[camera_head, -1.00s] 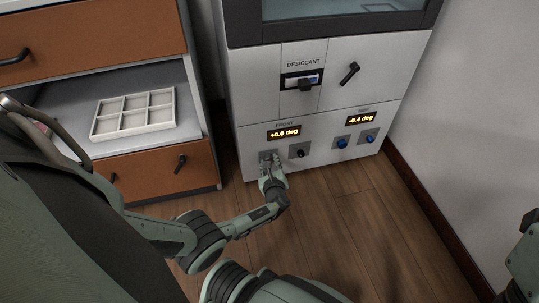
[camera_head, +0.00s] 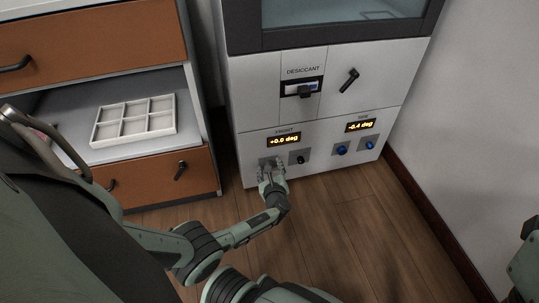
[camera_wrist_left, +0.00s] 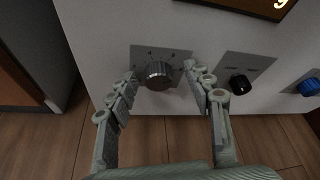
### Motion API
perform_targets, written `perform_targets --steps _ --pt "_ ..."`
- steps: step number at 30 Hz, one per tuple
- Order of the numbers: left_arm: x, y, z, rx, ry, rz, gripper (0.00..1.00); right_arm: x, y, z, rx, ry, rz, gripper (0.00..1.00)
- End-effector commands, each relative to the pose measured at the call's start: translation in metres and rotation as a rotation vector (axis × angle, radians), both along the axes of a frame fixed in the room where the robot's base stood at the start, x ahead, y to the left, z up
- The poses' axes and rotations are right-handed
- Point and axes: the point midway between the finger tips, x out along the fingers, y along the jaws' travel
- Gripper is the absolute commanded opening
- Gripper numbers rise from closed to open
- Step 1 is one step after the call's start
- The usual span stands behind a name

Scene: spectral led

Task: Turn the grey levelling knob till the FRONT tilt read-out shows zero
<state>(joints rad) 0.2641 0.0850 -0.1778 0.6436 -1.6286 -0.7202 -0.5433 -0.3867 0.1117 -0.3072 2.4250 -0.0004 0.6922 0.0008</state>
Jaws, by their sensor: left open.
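The FRONT tilt read-out (camera_head: 283,139) on the white cabinet's lower panel shows +0.0 deg in amber figures. The grey levelling knob (camera_wrist_left: 158,75) sits on a grey plate with tick marks in the left wrist view. In the head view my fingers largely hide it. My left gripper (camera_head: 271,172) is in front of that plate, below the read-out. In the wrist view the left gripper (camera_wrist_left: 162,77) is open, one finger on each side of the knob, with visible gaps between fingertips and knob. My right gripper is out of view.
A black knob (camera_head: 300,159) is just right of the grey one. Two blue knobs (camera_head: 342,149) (camera_head: 368,144) sit under the SIDE read-out (camera_head: 360,125), which shows -0.4 deg. A drawer unit with a white divided tray (camera_head: 133,122) stands left. The wooden floor (camera_head: 345,220) is clear.

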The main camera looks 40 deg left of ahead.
Motion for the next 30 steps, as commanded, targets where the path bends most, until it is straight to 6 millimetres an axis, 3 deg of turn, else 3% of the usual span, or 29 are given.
perform_targets --steps 18,30 --pt "0.000 0.002 0.086 0.001 -0.004 0.001 0.51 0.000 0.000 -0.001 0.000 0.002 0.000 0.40" --pt "0.000 0.002 0.094 0.003 -0.001 0.001 0.51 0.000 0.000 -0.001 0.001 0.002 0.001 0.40"
